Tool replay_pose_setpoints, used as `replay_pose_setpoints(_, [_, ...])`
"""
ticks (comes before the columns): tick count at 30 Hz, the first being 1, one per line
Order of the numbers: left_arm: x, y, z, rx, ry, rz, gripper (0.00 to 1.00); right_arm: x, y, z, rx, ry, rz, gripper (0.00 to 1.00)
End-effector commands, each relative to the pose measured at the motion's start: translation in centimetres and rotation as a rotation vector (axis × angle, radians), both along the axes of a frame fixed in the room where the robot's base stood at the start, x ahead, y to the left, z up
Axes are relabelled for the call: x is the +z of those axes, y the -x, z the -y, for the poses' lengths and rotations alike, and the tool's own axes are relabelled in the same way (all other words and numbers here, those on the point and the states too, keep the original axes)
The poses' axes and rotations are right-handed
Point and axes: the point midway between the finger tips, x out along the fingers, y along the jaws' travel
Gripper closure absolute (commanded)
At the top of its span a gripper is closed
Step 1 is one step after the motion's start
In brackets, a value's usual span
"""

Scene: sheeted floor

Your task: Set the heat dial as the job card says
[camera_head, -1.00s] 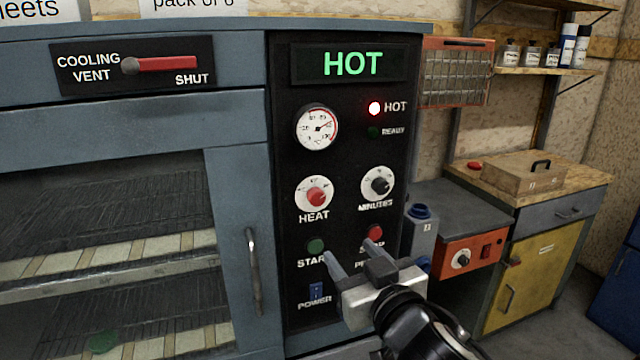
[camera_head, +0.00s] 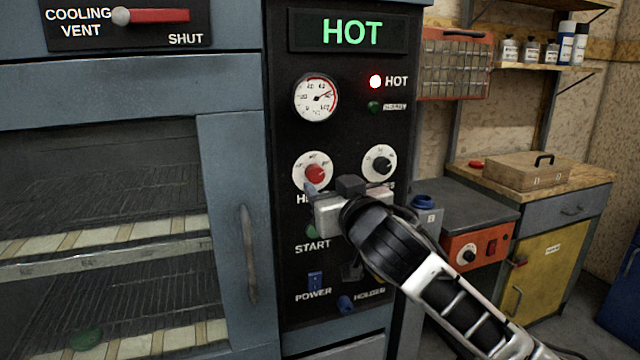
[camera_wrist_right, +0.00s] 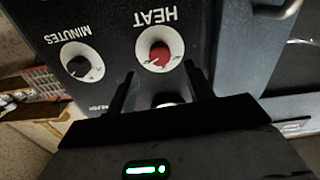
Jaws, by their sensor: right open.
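The heat dial (camera_head: 314,172) is a red knob on a white round scale on the black control panel. My right gripper (camera_head: 332,187) is just below and in front of it, partly covering the HEAT label. In the right wrist view, upside down, the heat dial (camera_wrist_right: 159,54) lies ahead between the two fingers (camera_wrist_right: 160,85), which are apart and empty. I cannot tell that they touch it. The display (camera_head: 352,32) reads HOT in green. No job card with a readable setting shows. My left gripper is not in view.
The minutes dial (camera_head: 380,163) is close to the right of the heat dial. A gauge (camera_head: 316,97) and a lit red HOT lamp (camera_head: 375,82) are above. The start button (camera_head: 312,231) and power switch (camera_head: 315,281) are below. An oven door handle (camera_head: 249,254) stands out at left.

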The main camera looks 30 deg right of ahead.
Motion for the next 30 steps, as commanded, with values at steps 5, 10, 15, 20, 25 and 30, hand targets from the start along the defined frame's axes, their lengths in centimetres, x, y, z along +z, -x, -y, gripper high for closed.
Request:
replay_pose_setpoints(5, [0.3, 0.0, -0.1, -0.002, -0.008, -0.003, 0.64, 0.2, -3.2, 0.8, -0.001, -0.001, 0.001, 0.48])
replay_pose_setpoints(10, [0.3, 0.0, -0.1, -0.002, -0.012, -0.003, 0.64, 0.1, -4.8, 1.2, 0.0, 0.0, 0.001, 0.48])
replay_pose_setpoints(15, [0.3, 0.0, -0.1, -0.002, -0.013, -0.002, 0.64, 0.0, -5.3, 1.3, 0.0, 0.0, 0.001, 0.48])
replay_pose_setpoints(20, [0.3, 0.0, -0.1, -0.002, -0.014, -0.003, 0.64, 0.0, -5.3, 1.2, 0.001, 0.0, 0.001, 0.48])
replay_pose_setpoints(25, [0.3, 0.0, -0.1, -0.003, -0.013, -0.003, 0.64, 0.0, -5.3, 1.2, 0.001, 0.0, 0.001, 0.87])
replay_pose_setpoints(30, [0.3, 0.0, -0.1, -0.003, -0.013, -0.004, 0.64, 0.0, -5.2, 1.2, 0.001, 0.001, 0.001, 0.93])
